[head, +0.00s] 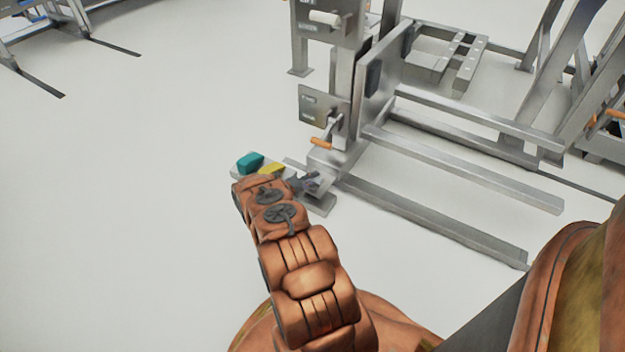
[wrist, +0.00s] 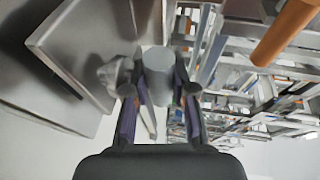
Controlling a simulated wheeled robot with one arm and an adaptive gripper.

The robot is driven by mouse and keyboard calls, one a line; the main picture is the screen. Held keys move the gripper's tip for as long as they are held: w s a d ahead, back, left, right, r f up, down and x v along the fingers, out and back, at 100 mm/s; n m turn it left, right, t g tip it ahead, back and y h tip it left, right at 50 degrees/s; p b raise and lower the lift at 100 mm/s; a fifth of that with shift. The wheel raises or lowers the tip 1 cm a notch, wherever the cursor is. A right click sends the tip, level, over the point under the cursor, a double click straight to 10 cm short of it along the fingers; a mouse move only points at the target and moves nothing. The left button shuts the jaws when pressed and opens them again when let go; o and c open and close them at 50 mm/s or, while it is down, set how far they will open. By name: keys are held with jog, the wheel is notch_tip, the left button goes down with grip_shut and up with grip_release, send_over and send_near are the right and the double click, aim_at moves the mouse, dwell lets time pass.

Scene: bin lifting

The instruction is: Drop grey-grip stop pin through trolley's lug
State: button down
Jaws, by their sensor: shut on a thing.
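My gripper (wrist: 160,97) is shut on the grey grip of the stop pin (wrist: 157,68), a plain grey cylinder seen between the two fingers in the wrist view. The pin's shank cannot be made out. In the head view my gripper (head: 308,182) is low beside the foot of the steel lifting frame (head: 345,100), and the pin cannot be told apart there. A grey plate (wrist: 70,65) stands close at the left of the fingers in the wrist view. I cannot tell which part is the trolley's lug.
A teal block (head: 250,161) and a yellow block (head: 271,169) sit on a low grey ledge by my gripper. An orange-handled crank (head: 322,142) is just above it. Long steel rails (head: 440,220) run to the right.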

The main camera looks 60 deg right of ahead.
jog(key=c, duration=0.9)
grip_release()
jog(key=shift+r, duration=0.25)
jog(key=shift+r+p, duration=1.55)
jog(key=shift+p, duration=0.1)
jog(key=shift+s+a+p, duration=0.2)
jog(key=shift+a+p, duration=0.9)
jog(key=shift+a, duration=2.9)
jog(key=shift+s+a+p, duration=0.15)
jog(key=shift+a+p, duration=0.95)
jog(key=shift+a, duration=2.9)
